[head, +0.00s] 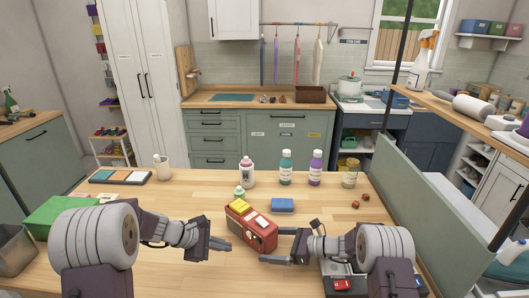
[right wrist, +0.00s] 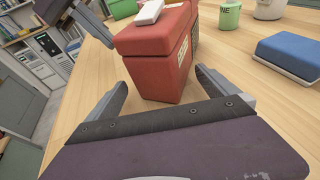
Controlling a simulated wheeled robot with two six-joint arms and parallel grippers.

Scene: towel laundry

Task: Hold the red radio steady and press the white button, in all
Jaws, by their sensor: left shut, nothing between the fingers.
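The red radio (head: 262,229) stands upright on the wooden table between my grippers, with pale pieces on its top. In the right wrist view the red radio (right wrist: 150,68) shows its end, with a raised white piece (right wrist: 150,12), possibly the white button, on top. My right gripper (head: 270,246) is open at the radio's right end. Its fingers (right wrist: 161,79) lie to either side of that end; I cannot tell whether they touch it. My left gripper (head: 229,246) is shut and empty, just left of the radio, apparently apart from it.
A blue sponge-like block (head: 283,205) lies right of the radio, and a small green jar (head: 239,192) stands behind it. Bottles (head: 286,168) stand further back. A green box (head: 57,217) is at left. The table between the green box and radio is mostly clear.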

